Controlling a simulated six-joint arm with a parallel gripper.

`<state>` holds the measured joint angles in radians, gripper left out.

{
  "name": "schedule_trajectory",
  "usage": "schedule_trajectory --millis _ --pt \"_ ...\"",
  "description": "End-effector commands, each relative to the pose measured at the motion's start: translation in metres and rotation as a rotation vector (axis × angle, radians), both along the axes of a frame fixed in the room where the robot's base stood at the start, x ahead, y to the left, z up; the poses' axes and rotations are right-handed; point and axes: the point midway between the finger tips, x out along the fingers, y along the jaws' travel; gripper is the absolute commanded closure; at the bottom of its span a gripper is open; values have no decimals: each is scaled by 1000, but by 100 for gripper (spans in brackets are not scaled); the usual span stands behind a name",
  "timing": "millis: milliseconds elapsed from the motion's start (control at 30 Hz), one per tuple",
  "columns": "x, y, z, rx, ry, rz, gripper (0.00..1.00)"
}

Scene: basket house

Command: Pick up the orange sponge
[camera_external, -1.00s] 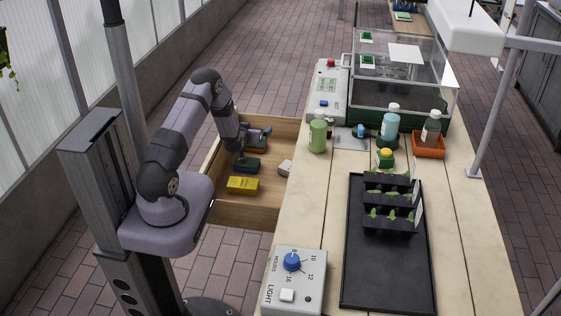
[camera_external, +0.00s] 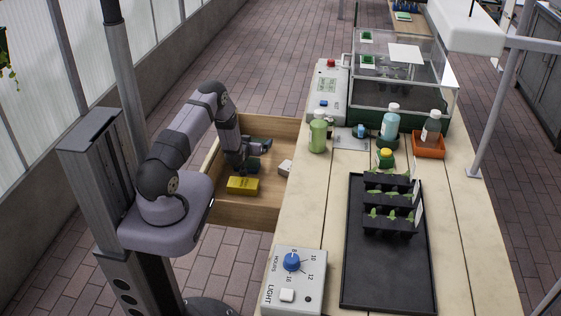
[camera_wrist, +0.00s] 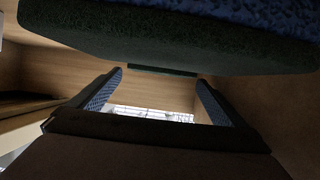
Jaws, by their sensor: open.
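No clearly orange sponge shows in either view. A yellow sponge-like block (camera_external: 243,186) lies near the front of the open wooden drawer (camera_external: 250,216). My gripper (camera_external: 256,153) is low in the drawer, behind the yellow block, with its fingers pointing right. A dark green object just behind the yellow block is largely hidden by my gripper. In the wrist view my open fingers (camera_wrist: 157,96) have blue pads with nothing between them. A thick block with a dark green layer and a blue layer (camera_wrist: 170,42) fills the top of that view, very close.
A small white block (camera_external: 285,167) lies at the drawer's right side. The workbench (camera_external: 300,215) stands right of the drawer, with a green bottle (camera_external: 318,135) near its left edge. The drawer walls rise close around my gripper.

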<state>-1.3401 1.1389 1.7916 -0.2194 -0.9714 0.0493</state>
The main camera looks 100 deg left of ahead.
Motion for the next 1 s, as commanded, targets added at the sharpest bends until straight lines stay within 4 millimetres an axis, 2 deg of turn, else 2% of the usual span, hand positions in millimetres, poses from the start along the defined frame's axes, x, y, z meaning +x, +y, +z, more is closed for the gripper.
schedule_trajectory --millis 67,333,667,700,867,1000 --pt "0 -1 -13 -3 1 0 4" --pt "1 23 -21 0 1 0 4" --pt "1 28 -23 -1 1 0 4" --pt "1 27 -23 -1 1 0 6" --pt "1 27 -23 0 1 0 45" --pt "1 27 -22 0 1 0 47"
